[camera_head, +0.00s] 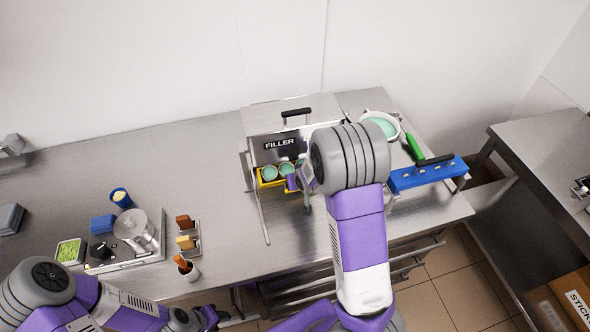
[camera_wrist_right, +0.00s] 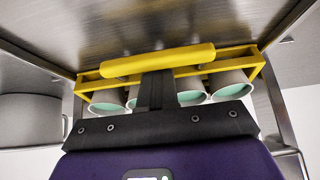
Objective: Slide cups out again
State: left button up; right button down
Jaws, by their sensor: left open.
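The filler (camera_head: 280,143) stands at the back of the steel table, with a black handle on top. A yellow cup carrier (camera_head: 268,184) sits at its front, holding cups (camera_head: 269,173) with pale green contents. Part of the carrier is hidden behind my right arm. In the right wrist view the carrier's yellow handle bar (camera_wrist_right: 130,65) crosses in front, with several white cups (camera_wrist_right: 232,86) in a row behind it. My right gripper (camera_wrist_right: 157,75) meets the middle of the bar; whether its fingers are closed is hidden. My left gripper (camera_head: 207,318) is open, low at the table's front edge, away from the filler.
A steel canister (camera_head: 136,230) and small containers stand on the left. The table between is mostly clear. Another table (camera_head: 550,150) stands right.

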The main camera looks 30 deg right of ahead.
jog(key=shift+s+a+p, duration=0.25)
jog(key=shift+s+a, duration=0.1)
jog(key=shift+s, duration=1.1)
jog(key=shift+s+a+p, duration=0.25)
jog(key=shift+s+a, duration=0.15)
jog(key=shift+s, duration=1.1)
jog(key=shift+s+a+p, duration=0.25)
jog(key=shift+s+a, duration=0.1)
jog(key=shift+s, duration=1.25)
jog(key=shift+s+p, duration=0.3)
jog(key=shift+p, duration=1.15)
jog(key=shift+s+a+p, duration=0.15)
jog(key=shift+s+p, duration=0.4)
jog(key=shift+p, duration=0.9)
jog(key=shift+s+a+p, duration=0.15)
jog(key=shift+s+p, duration=0.4)
jog(key=shift+p, duration=0.5)
jog(key=shift+s+a+p, duration=0.15)
jog(key=shift+s+p, duration=0.4)
jog(key=shift+p, duration=0.5)
jog(key=shift+s+a+p, duration=0.15)
jog(key=shift+s+p, duration=0.45)
jog(key=shift+p, duration=0.25)
jog(key=shift+s+a+p, duration=0.15)
jog(key=shift+s+p, duration=0.4)
jog(key=shift+p, duration=0.25)
jog(key=shift+f, duration=0.1)
jog(key=shift+w, duration=0.3)
